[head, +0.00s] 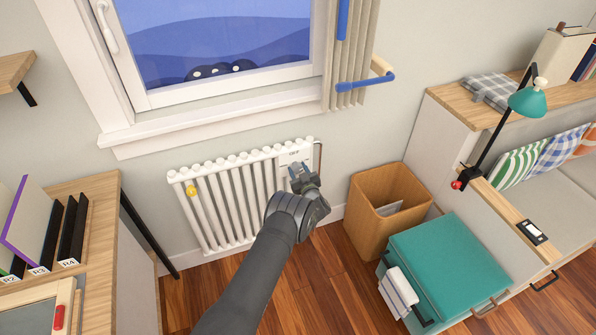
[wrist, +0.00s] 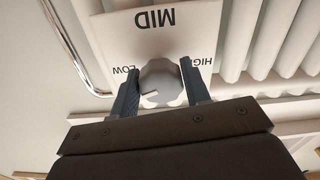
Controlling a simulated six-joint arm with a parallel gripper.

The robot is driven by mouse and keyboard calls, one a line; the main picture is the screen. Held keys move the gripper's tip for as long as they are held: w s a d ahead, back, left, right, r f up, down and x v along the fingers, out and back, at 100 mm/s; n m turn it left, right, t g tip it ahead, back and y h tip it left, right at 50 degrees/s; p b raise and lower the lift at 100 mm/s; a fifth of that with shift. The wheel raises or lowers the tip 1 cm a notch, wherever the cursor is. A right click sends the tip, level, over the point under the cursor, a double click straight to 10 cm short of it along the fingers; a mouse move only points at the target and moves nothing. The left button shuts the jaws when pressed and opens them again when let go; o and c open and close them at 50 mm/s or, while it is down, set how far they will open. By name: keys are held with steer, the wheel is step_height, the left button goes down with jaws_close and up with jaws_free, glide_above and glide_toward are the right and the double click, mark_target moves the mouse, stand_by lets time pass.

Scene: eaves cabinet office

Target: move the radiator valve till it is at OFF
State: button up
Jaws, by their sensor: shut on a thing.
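The radiator valve is a pale faceted knob (wrist: 162,84) on a white plate (wrist: 150,38). The plate shows MID at the top, LOW at left and HIGH at right, upside down in the wrist view. A short light mark on the knob points left, just below LOW. My gripper (wrist: 160,72) is shut on the knob, one finger each side. In the head view my gripper (head: 302,172) is at the white radiator's (head: 228,196) upper right end and hides the knob.
A thin metal pipe (wrist: 62,45) bends beside the plate. A wooden bin (head: 365,222) and a teal-topped box (head: 445,258) stand right of my arm. A window sill (head: 210,125) runs above the radiator. A desk (head: 95,205) stands at left.

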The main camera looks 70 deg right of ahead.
steer(key=n, duration=0.7)
steer(key=shift+s, duration=0.1)
steer(key=n, duration=0.7)
steer(key=shift+d+r, duration=0.1)
steer(key=shift+r, duration=0.05)
stand_by(0.4)
steer(key=o, duration=1)
steer(key=v, duration=1.7)
steer(key=shift+s, duration=0.2)
steer(key=shift+r, duration=0.1)
